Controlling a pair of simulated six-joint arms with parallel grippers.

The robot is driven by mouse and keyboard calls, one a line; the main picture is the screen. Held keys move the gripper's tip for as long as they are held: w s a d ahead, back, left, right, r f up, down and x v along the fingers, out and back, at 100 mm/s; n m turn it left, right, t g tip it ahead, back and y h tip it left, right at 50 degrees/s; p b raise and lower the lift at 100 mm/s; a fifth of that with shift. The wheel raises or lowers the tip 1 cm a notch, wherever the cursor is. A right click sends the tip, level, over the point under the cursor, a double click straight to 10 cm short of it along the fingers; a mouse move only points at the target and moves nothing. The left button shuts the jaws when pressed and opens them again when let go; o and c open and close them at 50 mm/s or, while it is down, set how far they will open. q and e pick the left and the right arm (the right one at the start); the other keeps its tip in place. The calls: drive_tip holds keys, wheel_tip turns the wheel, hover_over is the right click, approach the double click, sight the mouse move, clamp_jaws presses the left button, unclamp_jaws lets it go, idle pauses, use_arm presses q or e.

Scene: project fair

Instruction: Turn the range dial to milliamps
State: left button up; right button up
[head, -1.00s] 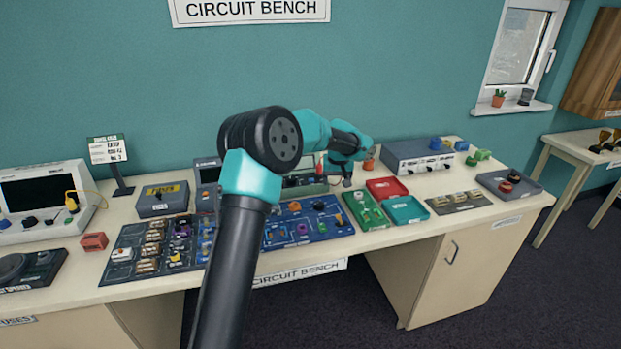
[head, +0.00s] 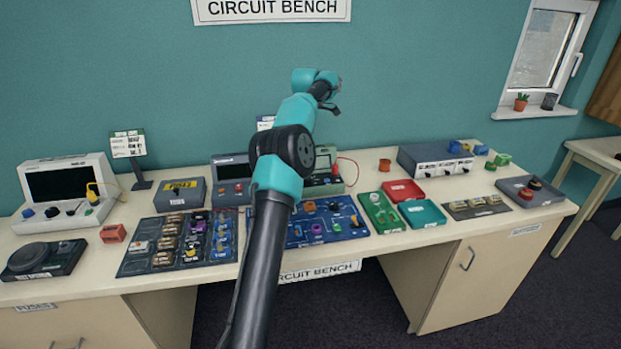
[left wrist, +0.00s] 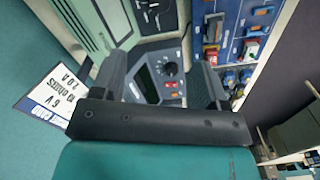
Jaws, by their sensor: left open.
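A dark grey meter (head: 232,188) with a display stands toward the back of the bench, left of my left arm, which partly hides it. In the left wrist view its black range dial (left wrist: 170,67) shows with a white marker, beside the greenish display (left wrist: 148,85). The dial's markings are too small to read. My left gripper (head: 333,95) is raised near the wall above the bench. In the left wrist view the gripper (left wrist: 161,60) is open and empty, its fingers on either side of the meter in the picture, apart from the dial. My right gripper is out of view.
A pale green instrument (head: 325,168) with a red probe stands right of the meter. A card (left wrist: 50,93) stands behind. Boards of components (head: 175,243) fill the front.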

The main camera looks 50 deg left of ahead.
sight(307, 181)
use_arm(q)
drive_tip(key=shift+f, duration=0.1)
wheel_tip(307, 181, down, 17)
drive_tip(key=shift+f, duration=0.15)
idle(0.7)
drive_tip(key=shift+c, duration=0.5)
drive_tip(key=c, duration=0.8)
drive_tip(key=shift+c, duration=0.2)
